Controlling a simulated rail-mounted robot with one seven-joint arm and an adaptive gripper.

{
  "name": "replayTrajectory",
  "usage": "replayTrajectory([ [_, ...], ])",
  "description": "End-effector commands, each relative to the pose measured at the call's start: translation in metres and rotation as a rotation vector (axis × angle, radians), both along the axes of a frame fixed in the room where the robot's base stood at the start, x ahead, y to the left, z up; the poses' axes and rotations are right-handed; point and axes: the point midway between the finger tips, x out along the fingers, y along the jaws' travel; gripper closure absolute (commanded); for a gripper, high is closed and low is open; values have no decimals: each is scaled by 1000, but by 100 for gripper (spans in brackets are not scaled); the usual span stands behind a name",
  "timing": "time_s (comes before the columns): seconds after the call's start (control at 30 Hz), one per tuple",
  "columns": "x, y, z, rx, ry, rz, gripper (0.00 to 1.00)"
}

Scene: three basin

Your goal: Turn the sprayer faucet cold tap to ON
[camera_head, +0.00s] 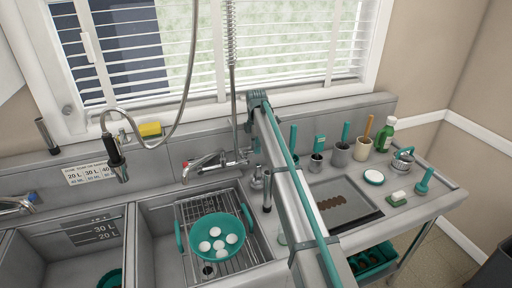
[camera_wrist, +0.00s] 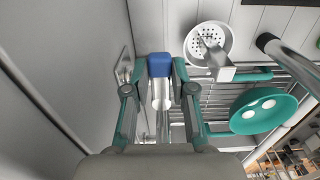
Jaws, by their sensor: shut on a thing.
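The cold tap handle (camera_wrist: 160,68) has a blue end and a pale metal lever in the wrist view. My gripper (camera_wrist: 158,74) has its two teal-grey fingers on either side of the blue end, shut on it. In the head view the sprayer faucet (camera_head: 205,162) is mounted at the back of the sinks, with a red-marked tap on its left. Its spring hose (camera_head: 231,45) rises in front of the window, and the spray head (camera_head: 114,152) hangs at the left. My arm crosses the right of the faucet, hiding most of the cold tap and gripper there.
A teal colander (camera_head: 215,237) with several white round items sits on a wire rack in the sink. A yellow sponge (camera_head: 150,129) lies on the back ledge. Several cups with utensils and a green bottle (camera_head: 384,134) stand on the right counter.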

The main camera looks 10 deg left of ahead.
Motion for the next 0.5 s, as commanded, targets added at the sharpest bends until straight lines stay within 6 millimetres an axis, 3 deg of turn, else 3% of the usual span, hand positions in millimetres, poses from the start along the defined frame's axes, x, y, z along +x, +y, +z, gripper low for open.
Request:
replayTrajectory([
  [0.27,-5,-2,-1,0,0,-100,100],
  [0.5,-13,-4,-1,0,-1,-286,100],
])
